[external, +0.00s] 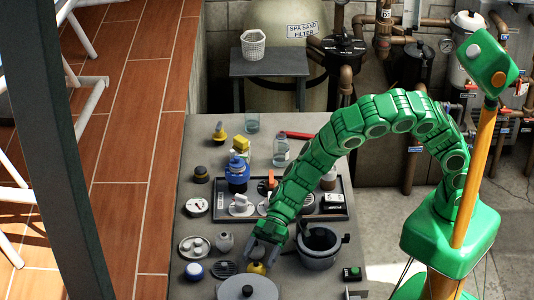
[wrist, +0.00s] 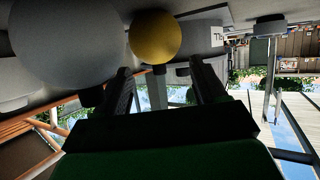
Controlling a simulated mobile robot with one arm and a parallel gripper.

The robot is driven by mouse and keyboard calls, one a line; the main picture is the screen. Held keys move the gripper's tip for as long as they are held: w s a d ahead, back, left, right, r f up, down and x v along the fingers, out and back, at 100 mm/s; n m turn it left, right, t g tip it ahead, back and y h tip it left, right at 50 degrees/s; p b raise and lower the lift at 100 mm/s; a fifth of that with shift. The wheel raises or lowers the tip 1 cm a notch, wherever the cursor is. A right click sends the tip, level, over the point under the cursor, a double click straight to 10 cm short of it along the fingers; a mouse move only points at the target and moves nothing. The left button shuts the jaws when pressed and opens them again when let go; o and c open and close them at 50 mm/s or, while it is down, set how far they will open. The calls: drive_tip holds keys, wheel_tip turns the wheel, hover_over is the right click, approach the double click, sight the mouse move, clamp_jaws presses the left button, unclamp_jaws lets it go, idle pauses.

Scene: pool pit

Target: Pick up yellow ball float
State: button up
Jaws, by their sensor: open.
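The yellow ball float (external: 257,268) sits on the grey table near its front, just below my gripper in the external view. It is small there and partly covered by the gripper. In the wrist view the yellow ball (wrist: 155,36) is a round yellow shape at the top middle, beyond my fingertips and roughly in line with the gap between them. My gripper (external: 263,254) points down over the ball. In the wrist view my gripper (wrist: 162,75) has its two dark fingers spread apart with nothing between them. I cannot tell whether a finger touches the ball.
A grey lidded pan (external: 247,289) stands just in front of the ball. A grey pot (external: 319,245) is to the right. A black tray (external: 334,209) with several parts lies behind.

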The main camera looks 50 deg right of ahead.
drive_tip(key=shift+a, duration=0.15)
drive_tip(key=shift+f, duration=0.1)
drive_tip(key=c, duration=1.1)
drive_tip(key=shift+c, duration=0.2)
